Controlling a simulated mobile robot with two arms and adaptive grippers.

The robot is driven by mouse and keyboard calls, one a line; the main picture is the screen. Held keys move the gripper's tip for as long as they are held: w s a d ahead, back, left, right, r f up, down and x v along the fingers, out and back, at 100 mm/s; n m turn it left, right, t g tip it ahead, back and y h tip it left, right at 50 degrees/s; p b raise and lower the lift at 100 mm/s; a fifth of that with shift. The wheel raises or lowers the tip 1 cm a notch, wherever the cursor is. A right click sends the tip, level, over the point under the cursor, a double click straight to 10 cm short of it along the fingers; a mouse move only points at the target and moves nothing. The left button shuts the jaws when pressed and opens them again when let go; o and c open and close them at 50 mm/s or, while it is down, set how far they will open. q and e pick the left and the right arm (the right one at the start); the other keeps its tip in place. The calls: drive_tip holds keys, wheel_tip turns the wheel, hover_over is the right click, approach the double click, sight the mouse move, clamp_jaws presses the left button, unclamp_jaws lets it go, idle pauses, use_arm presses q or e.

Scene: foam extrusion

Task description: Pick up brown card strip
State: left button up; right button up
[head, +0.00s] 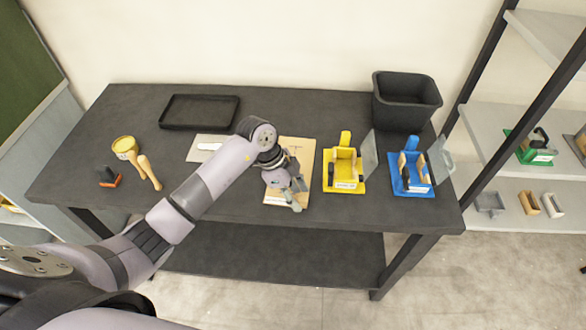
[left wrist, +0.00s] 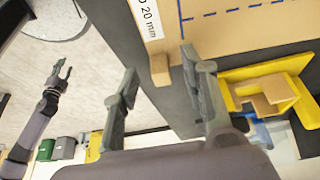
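A tan-brown card sheet (head: 298,146) lies on the dark table under my left arm. In the left wrist view the sheet (left wrist: 265,22) shows a blue dashed line and a white label. A small brown piece (left wrist: 160,70), possibly the end of the card strip, sticks out beside the label; the rest of it cannot be made out. My left gripper (head: 292,197) is over the sheet's front part. In the left wrist view its fingers (left wrist: 160,62) are apart, with the brown piece seen between the tips. My right gripper (left wrist: 62,72) is open and empty, away from the table.
A yellow fixture (head: 343,168) and a blue fixture (head: 411,173) stand right of the sheet. A black tray (head: 200,98) and a black bin (head: 406,88) are at the back. The table (head: 215,222) has bare room front left.

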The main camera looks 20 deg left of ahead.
use_arm(q)
drive_tip(key=shift+d+f, duration=0.15)
drive_tip(key=shift+f, duration=0.35)
clamp_jaws()
